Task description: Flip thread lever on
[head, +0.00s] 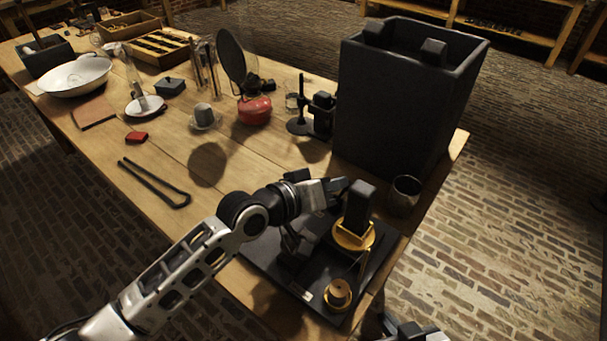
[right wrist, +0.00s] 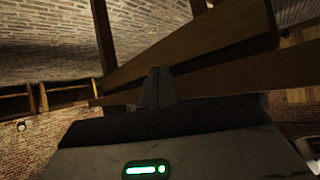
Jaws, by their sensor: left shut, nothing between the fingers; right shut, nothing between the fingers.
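A black device base (head: 300,285) lies at the table's near right corner. On it stand a black upright block in a brass mount (head: 354,237) and a smaller brass knob (head: 338,294). I cannot make out which part is the thread lever; my left arm hides some of the base. My left gripper (head: 343,186) is shut and empty, its tips beside the upper part of the black block; I cannot tell whether they touch. My right gripper (right wrist: 157,88) is shut and empty, below wooden beams in the right wrist view. Part of my right arm shows at the head view's bottom edge.
A tall dark open bin (head: 405,105) stands just behind the device, with a small metal cup (head: 404,195) at its foot. Black tongs (head: 155,183), a red burner (head: 254,110) and a white cup (head: 204,116) are further left. The table's right edge is close by.

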